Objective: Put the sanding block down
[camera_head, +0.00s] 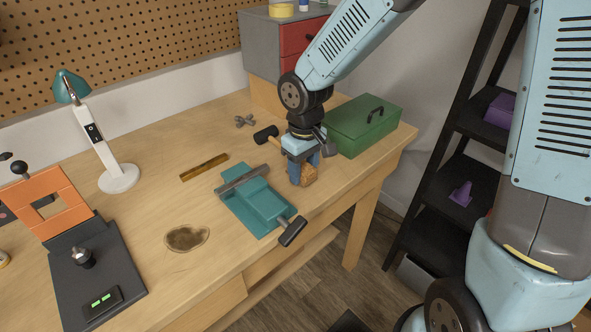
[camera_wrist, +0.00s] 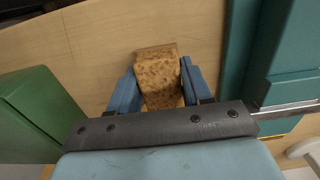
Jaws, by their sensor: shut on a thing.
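The sanding block (camera_head: 309,175) is a brown, speckled block at the workbench's front edge, between the teal vise and the green toolbox. My gripper (camera_head: 303,172) points down and is shut on it. In the wrist view the block (camera_wrist: 160,82) sits between the two blue fingers (camera_wrist: 157,90), with its far end sticking out past them. The block is at or just above the wooden bench top (camera_head: 215,215); I cannot tell whether it touches. The fingers hide part of the block in the head view.
A teal vise (camera_head: 258,205) stands close left of the gripper, and a green toolbox (camera_head: 362,125) close right. A hammer (camera_head: 266,134) lies behind. The bench's front edge is near.

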